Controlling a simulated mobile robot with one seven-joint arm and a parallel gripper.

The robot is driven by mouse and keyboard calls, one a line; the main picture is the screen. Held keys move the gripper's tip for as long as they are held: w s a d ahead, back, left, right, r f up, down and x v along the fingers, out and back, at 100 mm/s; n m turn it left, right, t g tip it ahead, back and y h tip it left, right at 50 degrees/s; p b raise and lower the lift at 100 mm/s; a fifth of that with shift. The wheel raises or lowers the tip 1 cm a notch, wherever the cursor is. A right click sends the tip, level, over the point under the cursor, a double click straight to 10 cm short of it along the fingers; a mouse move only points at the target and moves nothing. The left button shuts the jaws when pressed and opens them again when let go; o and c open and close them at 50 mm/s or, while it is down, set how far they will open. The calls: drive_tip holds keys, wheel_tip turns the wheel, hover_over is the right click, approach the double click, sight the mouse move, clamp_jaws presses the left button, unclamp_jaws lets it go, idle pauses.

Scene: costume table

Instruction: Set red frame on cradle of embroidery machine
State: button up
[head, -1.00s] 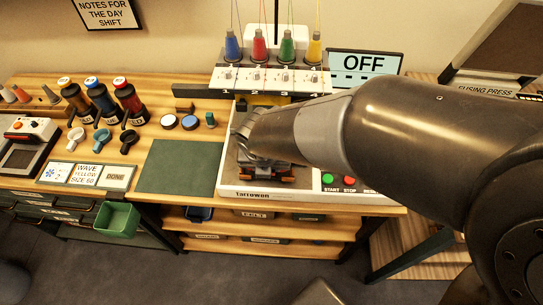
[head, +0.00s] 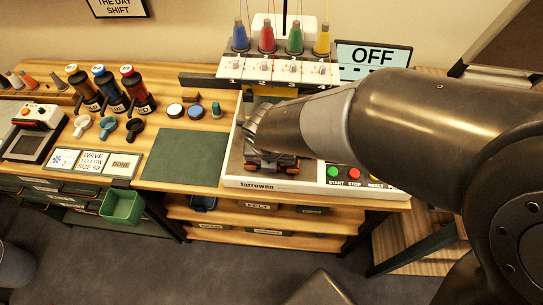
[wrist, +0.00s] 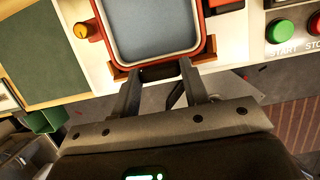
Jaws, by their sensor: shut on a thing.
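The red frame (wrist: 203,20) shows in the wrist view as a red rim around a grey-blue panel. It sits at the orange-brown cradle (wrist: 118,72) of the embroidery machine; I cannot tell whether it is fully seated. My gripper (wrist: 160,78) is shut on the dark tab at the frame's near edge. In the head view my arm covers most of the frame, and my gripper (head: 270,158) is over the machine bed. The embroidery machine (head: 235,182) has a white base, several thread cones on top and a screen reading OFF (head: 372,56).
Green START (head: 332,171) and red STOP (head: 354,173) buttons are right of the cradle. An orange knob (wrist: 82,30) is left of it. A bare green mat (head: 183,157) lies to the left. Bottles, scoops and cards stand farther left. A green bin (head: 122,206) hangs at the front.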

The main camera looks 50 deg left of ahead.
drive_tip(key=shift+f, duration=0.45)
idle(0.5)
drive_tip(key=o, duration=1)
drive_tip(key=shift+r, duration=2.3)
drive_tip(key=s+d+r, duration=0.2)
drive_tip(key=s, duration=0.1)
drive_tip(key=s+d+r, duration=0.1)
drive_tip(key=d, duration=0.1)
drive_tip(key=shift+s+d, duration=0.1)
drive_tip(key=shift+s, duration=0.05)
